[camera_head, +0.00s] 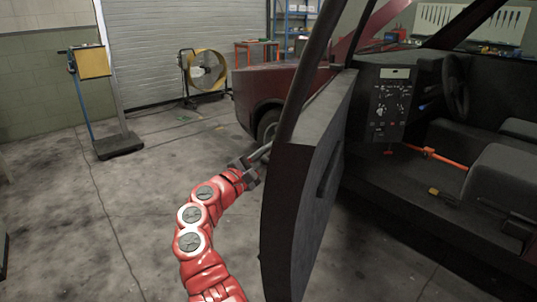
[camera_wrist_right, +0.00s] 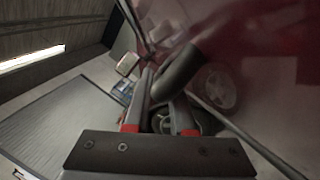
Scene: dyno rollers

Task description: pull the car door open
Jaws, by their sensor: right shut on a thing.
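The car door (camera_head: 305,190) stands swung out from the body, its dark inner panel facing right and its edge toward me. The cabin behind it is exposed. My right gripper (camera_head: 258,165), on the red arm, is at the door's outer side, partly hidden by the door edge. In the right wrist view, the right gripper (camera_wrist_right: 163,110) has its fingers around the dark curved door handle (camera_wrist_right: 180,70), against the door's red outer skin (camera_wrist_right: 255,55). It is shut on the handle. My left gripper is in neither view.
The car's dashboard (camera_head: 388,105), steering wheel (camera_head: 457,85) and seat (camera_head: 505,180) show through the opening. A yellow fan (camera_head: 206,70) and a stand with a yellow panel (camera_head: 93,62) are at the back left. The floor left of the door is clear.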

